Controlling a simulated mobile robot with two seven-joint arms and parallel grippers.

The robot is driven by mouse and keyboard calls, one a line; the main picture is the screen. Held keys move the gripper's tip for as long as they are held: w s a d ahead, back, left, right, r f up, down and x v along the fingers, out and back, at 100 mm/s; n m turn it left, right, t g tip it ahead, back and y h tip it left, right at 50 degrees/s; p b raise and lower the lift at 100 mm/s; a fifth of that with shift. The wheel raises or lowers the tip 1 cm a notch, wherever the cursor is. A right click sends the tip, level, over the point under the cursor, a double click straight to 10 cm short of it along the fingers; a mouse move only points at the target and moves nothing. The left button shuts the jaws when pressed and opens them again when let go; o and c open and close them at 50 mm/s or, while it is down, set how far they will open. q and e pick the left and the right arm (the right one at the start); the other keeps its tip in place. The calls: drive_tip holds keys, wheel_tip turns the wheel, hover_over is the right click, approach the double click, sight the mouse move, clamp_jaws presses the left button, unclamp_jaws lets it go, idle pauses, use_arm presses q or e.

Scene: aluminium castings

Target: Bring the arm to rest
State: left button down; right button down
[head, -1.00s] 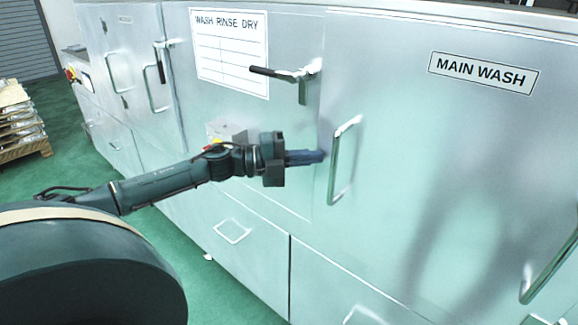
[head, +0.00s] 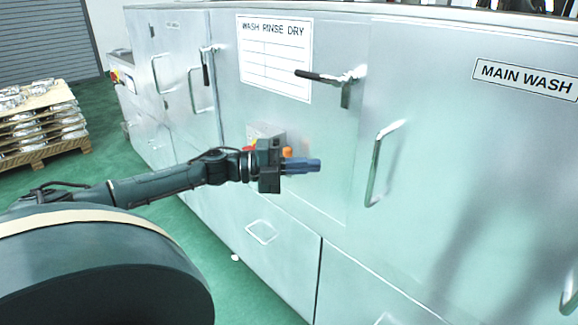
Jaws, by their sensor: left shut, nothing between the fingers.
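My left arm reaches in from the left edge in the head view. Its gripper (head: 302,166) is shut and empty, pointing right. It is held in front of the silver washing machine (head: 330,205), below the black-tipped door handle (head: 335,78) and left of a tall bar handle (head: 383,163). It appears apart from both handles; the exact gap to the panel cannot be told. A small box with orange and red parts (head: 266,133) on the machine is partly hidden behind the gripper. My right gripper is not in view.
The machine front, with a "MAIN WASH" label (head: 526,79) and a "WASH RINSE DRY" sign (head: 274,58), fills the right side. A pallet with stacked castings (head: 42,125) stands at the far left. Green floor (head: 118,160) is free between the pallet and machine.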

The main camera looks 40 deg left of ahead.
use_arm(q)
drive_tip(key=v, duration=0.3)
drive_tip(key=shift+s+a, duration=0.1)
drive_tip(key=shift+a, duration=0.2)
drive_tip(key=s+d+f+n+y, duration=0.3)
drive_tip(key=f+n+y, duration=0.4)
drive_tip(key=f+n, duration=0.25)
drive_tip(key=s+d+f+n+y, duration=0.35)
drive_tip(key=f+n+y, duration=0.35)
drive_tip(key=f+n, duration=0.25)
drive_tip(key=s+d+f+n+g+h, duration=0.1)
drive_tip(key=s+d+f+n+g, duration=0.15)
drive_tip(key=s+d+g, duration=0.35)
drive_tip(key=s+d+f+n+g+h, duration=0.1)
drive_tip(key=s+d+f+n+g, duration=0.2)
drive_tip(key=s+d, duration=0.55)
drive_tip(key=w+d+f+t+h+p, duration=0.1)
drive_tip(key=w+d+f+t+h, duration=0.2)
drive_tip(key=w+d+f+t, duration=0.1)
drive_tip(key=shift+w+d+f+m+t, duration=0.4)
drive_tip(key=shift+w+d+t, duration=0.35)
drive_tip(key=shift+d+t, duration=0.5)
